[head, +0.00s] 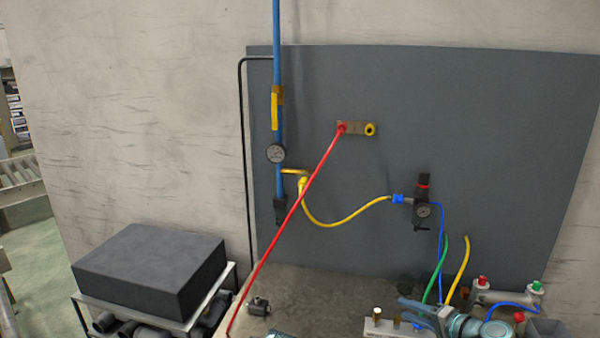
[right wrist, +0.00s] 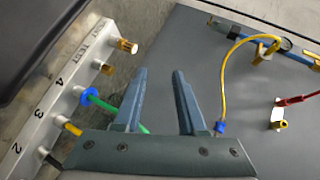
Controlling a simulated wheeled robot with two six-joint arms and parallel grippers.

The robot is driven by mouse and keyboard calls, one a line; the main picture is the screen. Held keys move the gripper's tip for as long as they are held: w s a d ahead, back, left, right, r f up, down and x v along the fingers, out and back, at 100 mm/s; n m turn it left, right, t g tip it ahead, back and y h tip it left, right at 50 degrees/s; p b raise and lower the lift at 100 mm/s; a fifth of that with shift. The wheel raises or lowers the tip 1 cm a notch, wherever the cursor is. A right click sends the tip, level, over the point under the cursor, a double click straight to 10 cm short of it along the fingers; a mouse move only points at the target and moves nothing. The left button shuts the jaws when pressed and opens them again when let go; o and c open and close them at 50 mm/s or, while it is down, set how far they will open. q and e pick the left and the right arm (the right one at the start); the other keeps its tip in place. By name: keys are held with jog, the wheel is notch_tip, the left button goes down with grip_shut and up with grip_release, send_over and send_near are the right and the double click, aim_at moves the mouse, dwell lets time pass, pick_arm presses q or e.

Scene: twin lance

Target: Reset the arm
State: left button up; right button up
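My right gripper (head: 418,310) is at the lower right of the head view, in front of the bench fittings. In the right wrist view its two blue-grey fingers (right wrist: 160,76) are spread apart with nothing between them. A green hose passes behind the fingers there; I see no grip on it. My left gripper does not show clearly in any view.
A numbered manifold (right wrist: 50,100) carries hoses and brass fittings. A red lance (head: 290,215) slants from the wall bracket (head: 356,129) to the bench. A yellow hose (head: 340,222) links the blue pipe (head: 278,130) to a regulator (head: 421,205). A dark block (head: 150,262) stands left.

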jog(key=s+a+f+n+g, duration=0.2)
jog(key=a+f, duration=0.1)
jog(key=a, duration=0.2)
jog(key=s+a+f+n+g, duration=0.2)
jog(key=a+f+g, duration=0.1)
jog(key=a, duration=0.3)
jog(key=s+a+f+n+g+h, duration=0.1)
jog(key=s+a+f+n+g, duration=0.1)
jog(key=a, duration=0.4)
jog(key=shift+s+f+n+g, duration=0.4)
jog(key=shift+f+n+g, duration=0.1)
jog(key=shift+f, duration=0.3)
jog(key=s+a+f+n+g+h, duration=0.3)
jog(key=s+a+f+n+h, duration=0.1)
jog(key=s+h, duration=0.4)
jog(key=shift+s+a+f+n+g, duration=0.15)
jog(key=shift+s+a+n+g, duration=0.3)
jog(key=shift+s+n, duration=0.7)
